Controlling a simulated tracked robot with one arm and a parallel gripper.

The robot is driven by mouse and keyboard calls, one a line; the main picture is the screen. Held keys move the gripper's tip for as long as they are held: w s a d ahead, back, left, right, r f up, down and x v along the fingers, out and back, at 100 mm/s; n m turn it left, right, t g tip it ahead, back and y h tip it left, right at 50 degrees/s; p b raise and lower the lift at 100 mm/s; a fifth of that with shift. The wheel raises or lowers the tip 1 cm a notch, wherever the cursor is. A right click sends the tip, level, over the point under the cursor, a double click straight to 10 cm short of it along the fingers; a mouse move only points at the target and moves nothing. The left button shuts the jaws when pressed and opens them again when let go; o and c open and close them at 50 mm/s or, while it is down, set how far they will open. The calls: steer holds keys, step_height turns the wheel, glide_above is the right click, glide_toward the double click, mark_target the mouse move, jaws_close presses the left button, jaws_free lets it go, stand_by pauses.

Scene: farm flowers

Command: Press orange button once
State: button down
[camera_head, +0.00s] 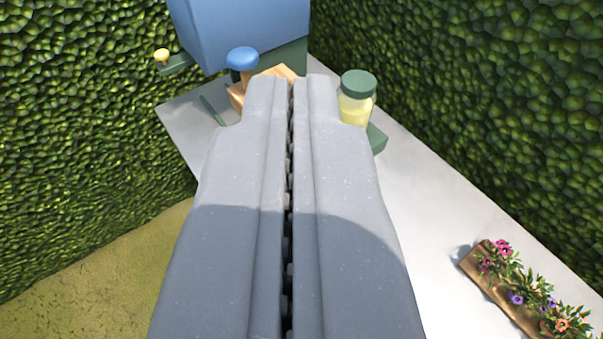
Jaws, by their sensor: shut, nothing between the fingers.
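My gripper (291,80) fills the middle of the head camera view, its two grey fingers shut together with nothing between them. I cannot make out an orange button. A blue round knob (242,59) stands just left of the fingertips, and a small yellow knob (162,55) on a green arm is farther left. An orange-tan block (238,97) sits behind the fingertips and is partly hidden by them. I cannot tell whether the fingertips touch it.
A blue box (240,30) on a green base stands behind. A jar with a green lid (359,84) is right of the fingertips. The white table (430,220) has a wooden flower planter (497,300) at lower right. Hedges (85,130) rise on both sides.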

steer(key=w+d+f+m+g+p, duration=0.15)
steer(key=w+f+p, duration=0.35)
steer(key=w, duration=0.5)
steer(key=w+f+m+g+y+p, duration=0.1)
steer(key=w+f+p, duration=0.3)
steer(key=f, duration=0.6)
steer(key=w+f+m+g+y+p, duration=0.1)
steer(key=w+f+m+g+p, duration=0.3)
steer(key=w+f, duration=0.5)
steer(key=shift+w+a+f+p, duration=0.25)
steer(key=shift+f+p, duration=0.35)
steer(key=shift+f, duration=0.2)
steer(key=shift+f, duration=0.1)
steer(key=shift+f+b, duration=1.2)
steer(key=shift+f, duration=3.1)
steer(key=shift+f, duration=0.1)
steer(key=shift+f, duration=0.25)
